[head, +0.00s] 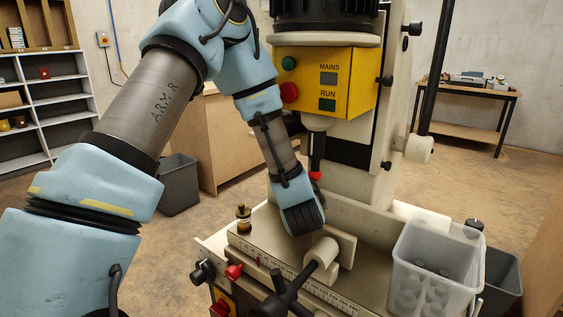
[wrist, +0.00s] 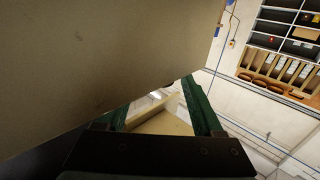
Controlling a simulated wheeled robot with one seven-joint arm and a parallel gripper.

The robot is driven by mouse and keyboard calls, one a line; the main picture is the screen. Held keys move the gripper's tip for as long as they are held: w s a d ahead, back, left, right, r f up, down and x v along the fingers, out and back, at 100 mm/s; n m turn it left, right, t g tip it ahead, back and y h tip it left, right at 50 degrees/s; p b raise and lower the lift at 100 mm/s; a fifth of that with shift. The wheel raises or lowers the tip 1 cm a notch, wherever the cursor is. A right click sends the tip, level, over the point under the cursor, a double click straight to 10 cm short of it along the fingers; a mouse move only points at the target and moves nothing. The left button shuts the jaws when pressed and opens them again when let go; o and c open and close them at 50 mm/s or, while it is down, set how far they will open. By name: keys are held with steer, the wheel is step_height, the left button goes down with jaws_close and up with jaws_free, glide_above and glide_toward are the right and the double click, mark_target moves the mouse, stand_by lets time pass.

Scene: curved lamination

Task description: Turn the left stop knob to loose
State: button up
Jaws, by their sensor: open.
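The front of the machine table carries a ruled fence (head: 300,275). Near its left end are a black knob (head: 203,272), a red knob (head: 233,271) and an upright brass knob with a dark top (head: 243,213). I cannot tell which is the left stop knob, or its setting. My gripper (head: 303,218) is over the table, right of these knobs and apart from them; its fingers are hidden in the head view. In the wrist view, its two green fingers (wrist: 157,97) are spread with nothing clearly held between them. No knob is identifiable there.
A translucent bin (head: 435,265) with several grey pieces is at right. A yellow control box (head: 325,82) is above. A large pale surface (wrist: 95,65) fills much of the wrist view.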

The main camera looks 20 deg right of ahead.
steer(key=shift+v, duration=1.7)
